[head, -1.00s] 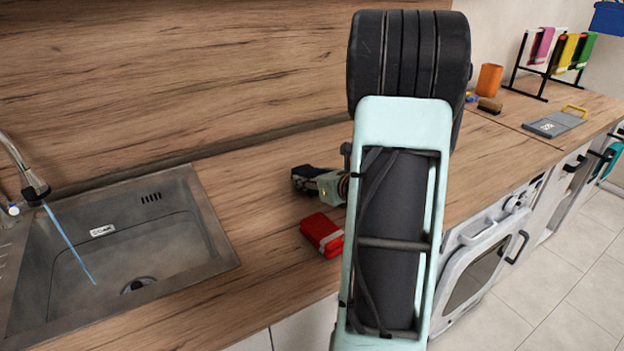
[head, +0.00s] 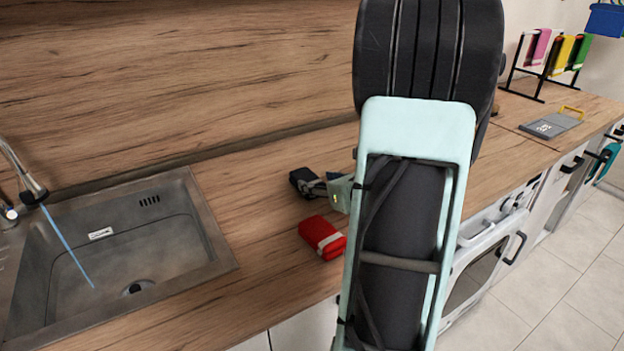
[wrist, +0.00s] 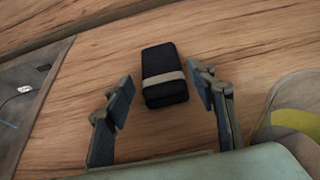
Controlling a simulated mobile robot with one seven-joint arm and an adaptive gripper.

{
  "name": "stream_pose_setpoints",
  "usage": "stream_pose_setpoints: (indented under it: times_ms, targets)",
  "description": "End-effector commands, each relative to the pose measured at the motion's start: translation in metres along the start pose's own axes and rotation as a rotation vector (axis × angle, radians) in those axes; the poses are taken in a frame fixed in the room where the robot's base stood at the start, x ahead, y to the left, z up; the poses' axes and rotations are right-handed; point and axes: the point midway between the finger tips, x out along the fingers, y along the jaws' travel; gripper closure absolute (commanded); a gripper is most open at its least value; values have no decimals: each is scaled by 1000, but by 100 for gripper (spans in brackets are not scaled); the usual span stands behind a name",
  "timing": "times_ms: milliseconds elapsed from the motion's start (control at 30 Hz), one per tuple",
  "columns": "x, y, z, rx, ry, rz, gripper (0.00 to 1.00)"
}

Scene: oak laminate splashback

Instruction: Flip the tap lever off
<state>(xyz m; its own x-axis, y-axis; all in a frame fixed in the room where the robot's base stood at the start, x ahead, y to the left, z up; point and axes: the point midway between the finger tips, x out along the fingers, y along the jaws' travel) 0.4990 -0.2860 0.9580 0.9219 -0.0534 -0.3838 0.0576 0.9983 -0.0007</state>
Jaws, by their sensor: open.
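The tap (head: 28,182) is at the left edge of the head view, partly cut off by the frame. A thin blue stream of water (head: 68,245) runs from its spout into the sink. A small pale round fitting with a blue mark (head: 10,213) shows beside the spout; I cannot tell whether it is the lever. My gripper (wrist: 161,84) is open and empty in the wrist view, its fingers spread on either side of a dark box with a grey band. In the head view my arm hides most of the gripper. It is well to the right of the tap.
The steel sink (head: 212,240) is set into the wooden counter at left. The dark box (wrist: 163,68) and a red banded packet (head: 322,237) lie on the counter near my arm. Counter between sink and packet is clear.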

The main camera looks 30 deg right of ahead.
Motion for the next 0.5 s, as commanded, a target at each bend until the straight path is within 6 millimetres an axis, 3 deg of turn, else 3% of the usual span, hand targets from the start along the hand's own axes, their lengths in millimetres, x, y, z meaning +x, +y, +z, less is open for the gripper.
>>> stream_pose_setpoints:
  times_ms: [200,500]
  targets:
    - [-21,0,0,1,-1,-1,49]
    - [-22,0,0,1,0,0,52]
